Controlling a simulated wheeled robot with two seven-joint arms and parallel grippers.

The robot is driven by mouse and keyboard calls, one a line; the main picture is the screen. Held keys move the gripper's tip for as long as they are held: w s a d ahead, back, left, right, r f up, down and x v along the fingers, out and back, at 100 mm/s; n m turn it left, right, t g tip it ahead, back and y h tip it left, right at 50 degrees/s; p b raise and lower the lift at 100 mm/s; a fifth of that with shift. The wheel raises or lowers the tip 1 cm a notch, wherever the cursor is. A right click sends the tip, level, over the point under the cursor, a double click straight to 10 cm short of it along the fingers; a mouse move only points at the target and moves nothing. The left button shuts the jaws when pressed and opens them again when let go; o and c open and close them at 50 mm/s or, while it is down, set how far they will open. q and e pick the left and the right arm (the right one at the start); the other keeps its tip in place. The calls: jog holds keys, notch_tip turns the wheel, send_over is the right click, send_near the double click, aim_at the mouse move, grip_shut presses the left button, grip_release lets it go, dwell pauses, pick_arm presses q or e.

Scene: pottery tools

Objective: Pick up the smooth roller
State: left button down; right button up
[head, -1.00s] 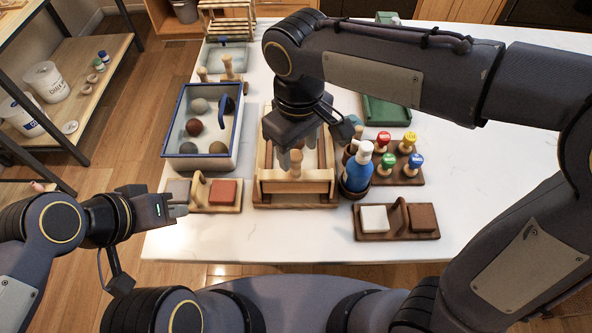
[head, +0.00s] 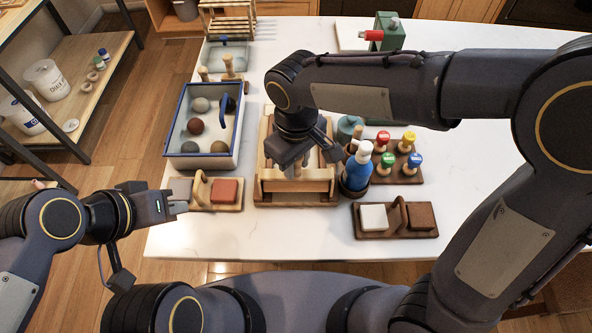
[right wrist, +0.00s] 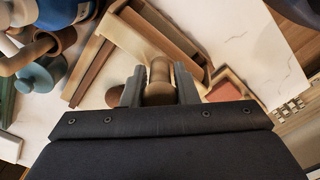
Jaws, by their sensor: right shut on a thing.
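The wooden tray (head: 268,199) stands at the middle of the table, with a roller in it mostly hidden under my right gripper. My right gripper (right wrist: 160,88) is shut on the roller's brown wooden handle (right wrist: 159,72), which stands between the two fingers in the right wrist view. In the head view my right gripper (head: 303,160) is over the tray, and I cannot tell whether the roller is clear of it. My left gripper (head: 180,203) is at the table's left edge, beside a wooden holder; its jaw gap is unclear.
A blue-rimmed bin (head: 200,162) with several balls stands left of the tray. A blue bottle (head: 358,168) in a brown cup and a rack of colored stamps (head: 398,172) stand right. Holders with blocks (head: 226,192) (head: 396,219) lie in front.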

grip_shut()
jog(key=shift+r, duration=0.1)
